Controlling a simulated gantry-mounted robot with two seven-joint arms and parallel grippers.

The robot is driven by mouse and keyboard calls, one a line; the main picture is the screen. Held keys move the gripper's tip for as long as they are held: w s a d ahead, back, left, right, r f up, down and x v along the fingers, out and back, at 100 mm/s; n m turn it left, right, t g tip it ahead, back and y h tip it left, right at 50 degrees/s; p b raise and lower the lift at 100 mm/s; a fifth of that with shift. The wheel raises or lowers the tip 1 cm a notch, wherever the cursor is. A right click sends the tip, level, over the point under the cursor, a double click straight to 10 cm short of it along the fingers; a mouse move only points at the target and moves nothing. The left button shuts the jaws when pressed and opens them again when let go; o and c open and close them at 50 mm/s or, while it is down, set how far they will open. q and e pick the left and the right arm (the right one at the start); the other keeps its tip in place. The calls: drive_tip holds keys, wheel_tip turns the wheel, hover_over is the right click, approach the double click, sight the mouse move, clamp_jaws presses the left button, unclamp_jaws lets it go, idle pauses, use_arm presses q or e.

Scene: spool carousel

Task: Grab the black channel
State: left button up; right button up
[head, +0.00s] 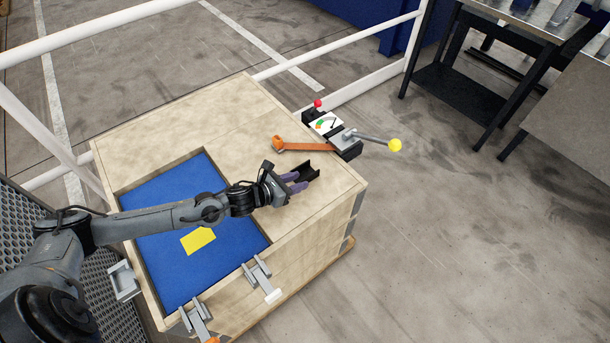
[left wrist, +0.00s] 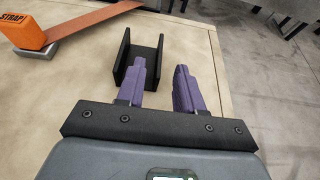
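The black channel (head: 309,171) is a short U-shaped piece lying on the pale wooden top near its right edge, open side up. In the left wrist view the black channel (left wrist: 145,53) is just ahead of the fingers. My left gripper (head: 295,182) is open at the channel's near end, with its two purple fingers apart. In the left wrist view of my left gripper (left wrist: 160,68), the left finger overlaps the channel's near opening and the right finger is outside its right wall. Contact cannot be told. My right gripper is not in view.
An orange strap (head: 308,147) lies behind the channel, its end block (left wrist: 24,31) marked STRAP. A lever with a yellow ball (head: 395,145) and a red knob (head: 318,103) stand at the edge. A blue recess (head: 165,197) holds a yellow sheet (head: 198,240). Clamps (head: 258,273) line the front edge.

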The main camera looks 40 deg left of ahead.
sight(309, 176)
use_arm(q)
drive_tip(key=shift+r+b+x, duration=0.15)
drive_tip(key=shift+b+x, duration=0.2)
drive_tip(key=shift+x, duration=1.05)
drive_tip(key=shift+r+b+x, duration=0.1)
drive_tip(key=shift+b+x, duration=0.2)
drive_tip(key=shift+x, duration=1.1)
clamp_jaws()
